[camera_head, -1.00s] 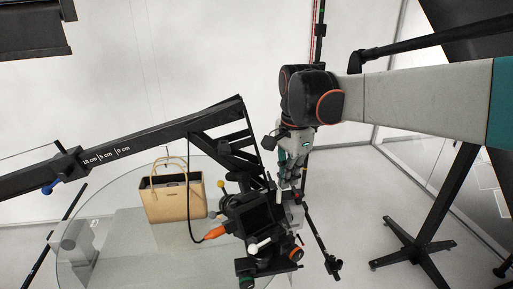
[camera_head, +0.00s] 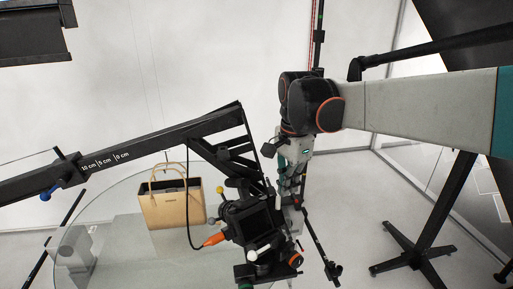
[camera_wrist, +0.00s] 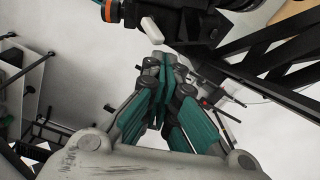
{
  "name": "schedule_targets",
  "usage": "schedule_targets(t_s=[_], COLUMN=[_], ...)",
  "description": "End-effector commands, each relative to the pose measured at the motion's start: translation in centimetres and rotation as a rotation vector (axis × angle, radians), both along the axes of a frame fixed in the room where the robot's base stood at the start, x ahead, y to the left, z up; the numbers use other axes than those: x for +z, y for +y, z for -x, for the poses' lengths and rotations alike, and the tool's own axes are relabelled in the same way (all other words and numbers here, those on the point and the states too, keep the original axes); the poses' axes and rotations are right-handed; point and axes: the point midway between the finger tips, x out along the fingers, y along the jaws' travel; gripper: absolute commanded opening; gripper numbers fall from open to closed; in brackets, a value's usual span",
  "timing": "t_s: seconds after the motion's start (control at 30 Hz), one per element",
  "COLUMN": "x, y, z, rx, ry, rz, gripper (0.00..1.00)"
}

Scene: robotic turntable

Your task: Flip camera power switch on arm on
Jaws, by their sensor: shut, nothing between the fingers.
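The camera (camera_head: 252,222) is a dark unit with a square screen, hanging from the end of the black boom arm (camera_head: 140,150). It has an orange plug on its left side and a white knob below. My gripper (camera_head: 288,197) is just right of the camera, pointing down, with its tips partly hidden beside the camera. In the wrist view my gripper (camera_wrist: 165,62) has its teal fingers drawn together with nothing between them. Part of the camera rig (camera_wrist: 190,18) shows beyond the fingertips. I cannot make out the power switch or its position.
A tan handbag (camera_head: 172,207) sits on the round glass turntable (camera_head: 120,222) left of the camera. A black cable hangs from the boom to the orange plug. A black stand (camera_head: 425,245) is at the right.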

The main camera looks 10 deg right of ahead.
Motion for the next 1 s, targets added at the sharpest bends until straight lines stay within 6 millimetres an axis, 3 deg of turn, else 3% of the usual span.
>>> schedule_targets(t_s=[0.03,0.47,0.83,1.0], x=[0.2,1.7,1.5,0.8], y=[0.6,0.6,0.4,-0.8], z=[2.2,2.2,2.1,1.3], rx=[0.013,0.013,0.013,0.01], ry=[0.0,0.0,0.0,0.0], rz=[0.0,0.0,0.0,0.0], gripper=[0.0,0.0,0.0,0.0])
